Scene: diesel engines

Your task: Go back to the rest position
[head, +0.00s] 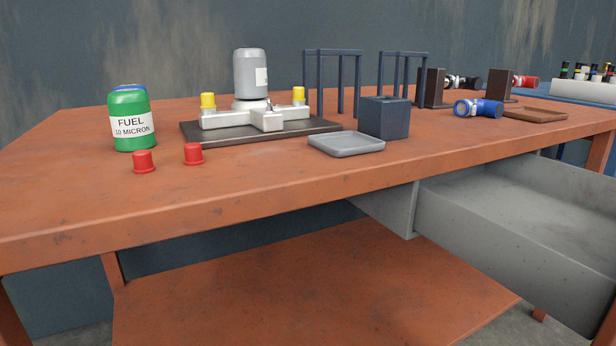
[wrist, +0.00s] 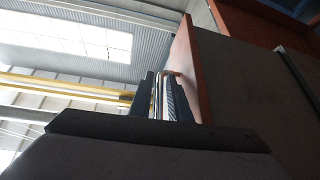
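My gripper (wrist: 162,84) shows only in the wrist view. Its two dark fingers lie close to each other with a thin light strip between them; I cannot tell whether they meet at the tips. No held object shows. My arm and gripper are out of the head view. The wrist view looks up past the rust-red edge of a bench (wrist: 190,62) towards the ceiling, and none of the parts on the bench top show there.
The orange bench (head: 250,190) carries a green fuel filter (head: 132,121), red caps (head: 193,154), a filter assembly (head: 250,80) on a dark plate, a grey tray (head: 346,144), a dark box (head: 385,118) and a blue part (head: 478,108). A grey drawer (head: 520,215) stands open below.

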